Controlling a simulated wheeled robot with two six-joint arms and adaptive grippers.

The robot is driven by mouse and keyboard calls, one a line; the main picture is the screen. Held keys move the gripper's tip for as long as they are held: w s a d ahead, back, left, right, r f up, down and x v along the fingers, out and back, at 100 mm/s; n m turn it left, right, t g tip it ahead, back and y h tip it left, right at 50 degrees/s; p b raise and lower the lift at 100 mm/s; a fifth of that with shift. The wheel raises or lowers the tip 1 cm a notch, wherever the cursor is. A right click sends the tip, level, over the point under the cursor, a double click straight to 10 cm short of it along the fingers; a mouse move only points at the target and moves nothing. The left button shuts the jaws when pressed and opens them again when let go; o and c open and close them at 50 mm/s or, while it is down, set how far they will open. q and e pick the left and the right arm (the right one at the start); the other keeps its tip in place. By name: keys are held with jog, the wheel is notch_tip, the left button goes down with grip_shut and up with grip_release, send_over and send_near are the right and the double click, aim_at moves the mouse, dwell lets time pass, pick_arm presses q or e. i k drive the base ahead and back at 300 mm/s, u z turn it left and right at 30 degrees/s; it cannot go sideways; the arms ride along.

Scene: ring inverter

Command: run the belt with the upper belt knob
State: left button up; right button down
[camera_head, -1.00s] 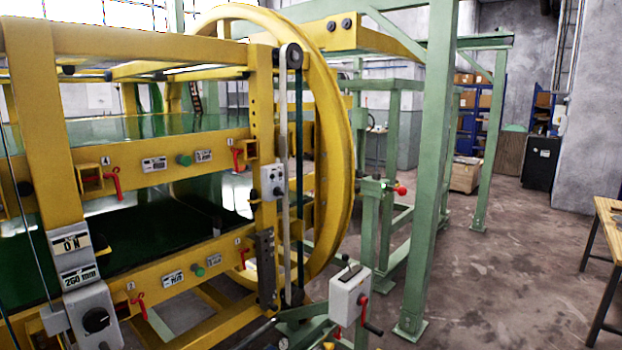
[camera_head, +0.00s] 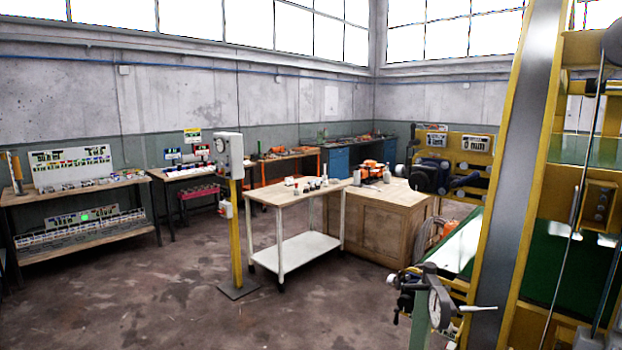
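The yellow ring machine (camera_head: 537,200) fills the right side of the head view and is cut off by the edge. Green belt surface (camera_head: 560,268) shows between its yellow frame members. A yellow box with small dark round parts (camera_head: 599,205) sits on the frame at the far right; I cannot tell whether any of them is a belt knob. I cannot pick out the upper belt knob in this view. A dark motor-like unit (camera_head: 434,176) is on the machine's left side. Neither of my grippers shows.
A white-legged cart (camera_head: 300,250), a wooden crate (camera_head: 370,225) and a yellow post with a grey box (camera_head: 236,235) stand mid-room. Workbenches (camera_head: 80,188) line the walls. The floor at left front is clear.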

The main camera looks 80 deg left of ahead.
aim_at(419, 181)
jog(key=u, duration=1.4)
jog(key=i, duration=0.1)
jog(key=u, duration=0.05)
